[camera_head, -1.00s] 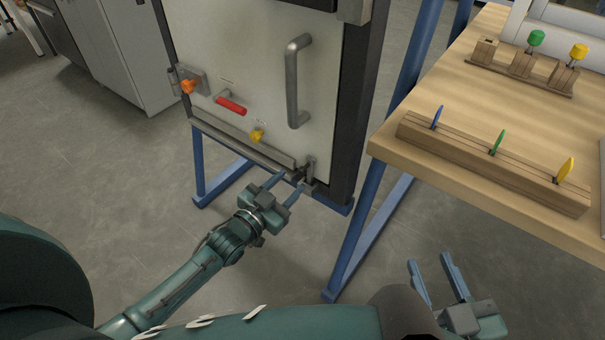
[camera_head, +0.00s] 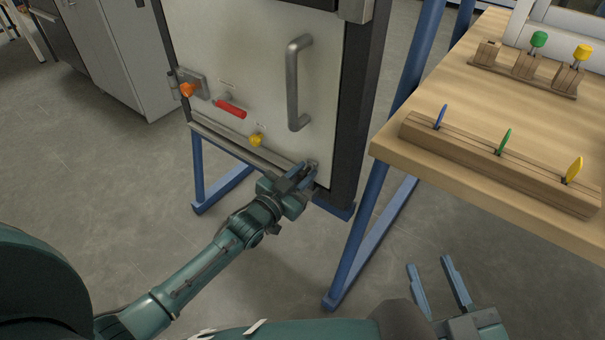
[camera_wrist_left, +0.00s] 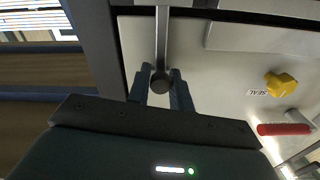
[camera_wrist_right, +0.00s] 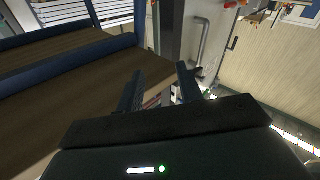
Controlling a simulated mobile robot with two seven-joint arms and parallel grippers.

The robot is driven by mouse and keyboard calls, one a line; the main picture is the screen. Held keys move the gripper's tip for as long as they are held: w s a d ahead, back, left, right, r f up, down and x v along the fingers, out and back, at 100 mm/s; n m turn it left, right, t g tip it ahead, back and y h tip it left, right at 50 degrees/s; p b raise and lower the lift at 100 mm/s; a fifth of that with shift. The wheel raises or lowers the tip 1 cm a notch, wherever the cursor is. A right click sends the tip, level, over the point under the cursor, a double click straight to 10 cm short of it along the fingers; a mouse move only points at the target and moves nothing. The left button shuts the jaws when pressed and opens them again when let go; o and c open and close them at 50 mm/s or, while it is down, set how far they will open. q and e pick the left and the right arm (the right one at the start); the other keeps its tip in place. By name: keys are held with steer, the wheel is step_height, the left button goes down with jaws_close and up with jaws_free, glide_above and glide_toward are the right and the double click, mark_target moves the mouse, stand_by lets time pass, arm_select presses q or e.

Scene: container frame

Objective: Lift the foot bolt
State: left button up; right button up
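The foot bolt (camera_head: 313,165) is a small metal bolt at the lower right corner of the pale cabinet door. In the left wrist view it is a vertical rod with a dark round knob (camera_wrist_left: 161,83). My left gripper (camera_head: 303,174) is at the bolt, with one finger on each side of the knob. The fingers look closed in against it, and they partly hide the bolt in the head view. My right gripper (camera_head: 432,272) is open and empty, low beside the table.
A wooden table (camera_head: 455,85) with blue legs stands at right, holding wooden racks. Floor between is clear.

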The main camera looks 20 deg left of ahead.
arm_select(q)
jaws_close()
steer(key=shift+r, duration=0.15)
step_height(320, 180, up, 2)
steer(key=shift+p, duration=1.2)
steer(key=shift+r+p, duration=0.5)
arm_select(e)
steer(key=shift+d+f+m+g+h, duration=0.15)
steer(key=shift+d+m+g+h, duration=0.5)
steer(key=shift+g+h, duration=0.4)
arm_select(q)
steer(key=shift+o, duration=0.9)
jaws_free()
steer(key=shift+r, duration=0.1)
steer(key=o, duration=0.3)
steer(key=shift+f, duration=0.2)
